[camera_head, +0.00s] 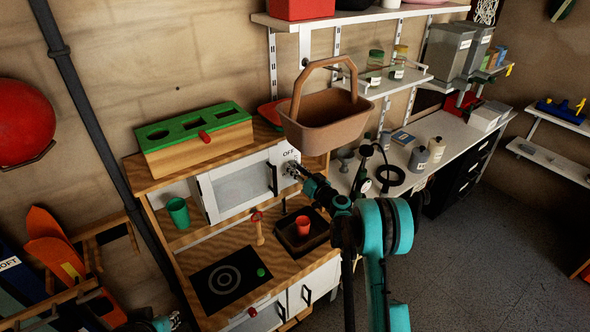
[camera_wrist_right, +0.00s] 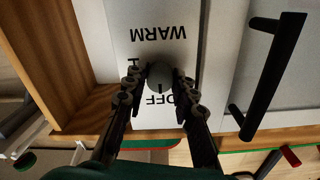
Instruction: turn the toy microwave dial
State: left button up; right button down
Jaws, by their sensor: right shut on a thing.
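The toy microwave (camera_head: 240,190) has a white frame, a see-through door and a dark handle, and sits in the wooden play kitchen. Its door looks shut. The round grey dial (camera_wrist_right: 160,74) is on the white panel right of the door in the head view. OFF and WARM read upside down in the right wrist view, and a short dark mark at the dial's edge faces OFF. My right gripper (camera_wrist_right: 159,84) is shut on the dial, one finger each side; it also shows in the head view (camera_head: 293,169). A teal and black part at the bottom left may be my left gripper (camera_head: 155,323); its fingers are unclear.
A brown basket (camera_head: 325,125) hangs or stands just above the dial, close to my right gripper. A green-topped box (camera_head: 195,138) sits on the kitchen top. A green cup (camera_head: 178,212), a red cup (camera_head: 303,225) and the dark door handle (camera_wrist_right: 262,80) are nearby.

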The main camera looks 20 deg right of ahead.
jog(key=m+b, duration=0.6)
jog(key=m, duration=1.1)
jog(key=shift+m, duration=0.4)
dwell(0.5)
jog(key=c, duration=1.2)
grip_release()
jog(key=v, duration=1.2)
